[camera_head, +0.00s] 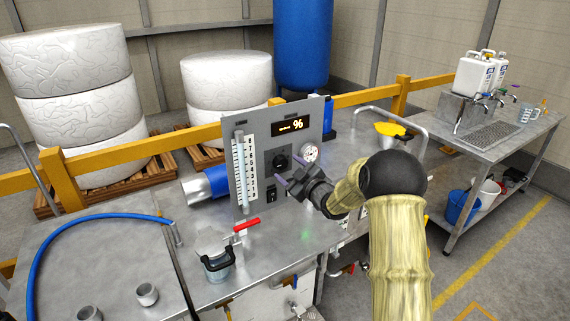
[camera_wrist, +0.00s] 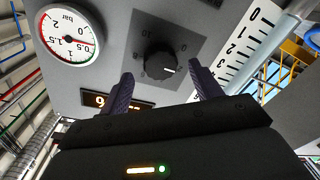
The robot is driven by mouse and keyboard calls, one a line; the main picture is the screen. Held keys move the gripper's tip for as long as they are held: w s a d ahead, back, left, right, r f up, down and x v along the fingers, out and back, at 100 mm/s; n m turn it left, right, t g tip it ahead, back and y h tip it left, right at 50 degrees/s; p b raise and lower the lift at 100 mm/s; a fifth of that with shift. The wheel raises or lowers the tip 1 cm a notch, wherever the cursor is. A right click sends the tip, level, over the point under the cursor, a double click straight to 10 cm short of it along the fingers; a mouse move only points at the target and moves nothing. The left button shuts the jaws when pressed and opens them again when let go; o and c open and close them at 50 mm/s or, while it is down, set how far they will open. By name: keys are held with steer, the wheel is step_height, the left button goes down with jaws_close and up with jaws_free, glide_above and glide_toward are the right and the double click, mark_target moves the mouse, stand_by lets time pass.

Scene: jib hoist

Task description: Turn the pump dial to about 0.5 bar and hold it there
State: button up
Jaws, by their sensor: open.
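The pump's black dial knob (camera_head: 280,161) is on the grey upright panel (camera_head: 243,188). In the wrist view, the knob (camera_wrist: 165,65) lies between the tips of my gripper (camera_wrist: 161,72), with visible gaps on both sides. My gripper (camera_head: 289,174) is open and faces the panel from the right; contact with the knob is not visible. A round white gauge (camera_head: 309,152) sits right of the knob. In the wrist view, the gauge (camera_wrist: 67,36) is marked in bar, and its red needle appears to lie near 0.5, though the small scale makes this uncertain.
A lit display (camera_head: 293,126) and a level scale (camera_head: 243,175) are on the panel. A clear jar with a black clamp (camera_head: 217,262) and a red-handled valve (camera_head: 246,224) stand in front. A yellow funnel (camera_head: 390,129) is behind my arm.

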mark_target(281, 163)
steer(key=x, duration=0.2)
steer(key=shift+w+a, duration=0.1)
steer(key=shift+w, duration=0.2)
steer(key=shift+a, duration=0.1)
steer(key=c, duration=1)
